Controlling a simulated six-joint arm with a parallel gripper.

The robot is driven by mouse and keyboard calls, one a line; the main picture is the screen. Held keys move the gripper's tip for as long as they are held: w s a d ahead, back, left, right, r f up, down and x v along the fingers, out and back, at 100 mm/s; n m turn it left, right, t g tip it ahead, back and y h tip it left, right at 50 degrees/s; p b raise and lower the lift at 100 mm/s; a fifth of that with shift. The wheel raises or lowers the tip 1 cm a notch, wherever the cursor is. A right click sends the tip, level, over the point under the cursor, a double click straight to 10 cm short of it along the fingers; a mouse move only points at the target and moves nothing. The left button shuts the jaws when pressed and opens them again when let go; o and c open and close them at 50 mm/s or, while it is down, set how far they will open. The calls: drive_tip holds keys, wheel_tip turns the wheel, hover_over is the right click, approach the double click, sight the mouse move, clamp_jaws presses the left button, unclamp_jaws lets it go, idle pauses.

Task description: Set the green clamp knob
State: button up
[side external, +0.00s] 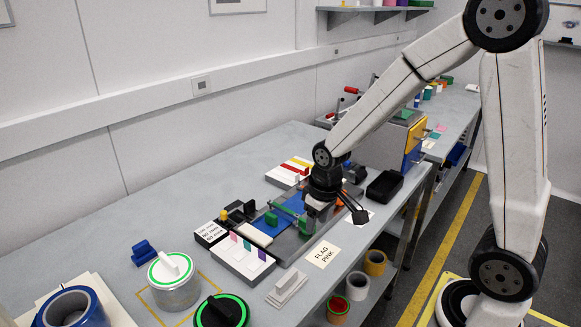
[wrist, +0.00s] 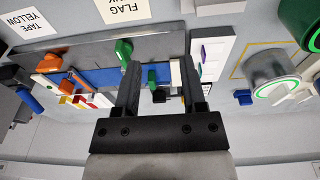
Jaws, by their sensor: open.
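A grey fixture (wrist: 105,50) with a blue plate (wrist: 100,76) lies under my gripper. A green knob-like part (wrist: 124,50) stands on the fixture beside my left fingertip in the wrist view. A smaller green part (wrist: 151,76) shows between the fingers over the blue plate. I cannot tell for sure which is the clamp knob. In the side external view, one green part (side external: 303,228) stands near the fixture's front and another (side external: 271,218) stands on the blue plate. My gripper (wrist: 160,65) is open, with nothing visibly held. Contact with the green parts cannot be told.
A white strip with coloured tabs (side external: 243,257) lies beside the fixture. A silver can (side external: 174,290) and a green-rimmed dark lid (side external: 222,312) stand at the front left. A black tray (side external: 385,186) lies to the right. The bench (side external: 200,190) is clear toward the wall.

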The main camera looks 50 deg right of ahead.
drive_tip(key=shift+g, duration=0.8)
drive_tip(key=w+d+f, duration=0.1)
drive_tip(key=w+d, duration=0.4)
drive_tip(key=w+d+f, duration=0.1)
drive_tip(key=w+d, duration=0.2)
drive_tip(key=shift+w+f, duration=0.2)
drive_tip(key=shift+f, duration=0.15)
drive_tip(key=shift+f, duration=0.15)
drive_tip(key=shift+f, duration=3.75)
clamp_jaws()
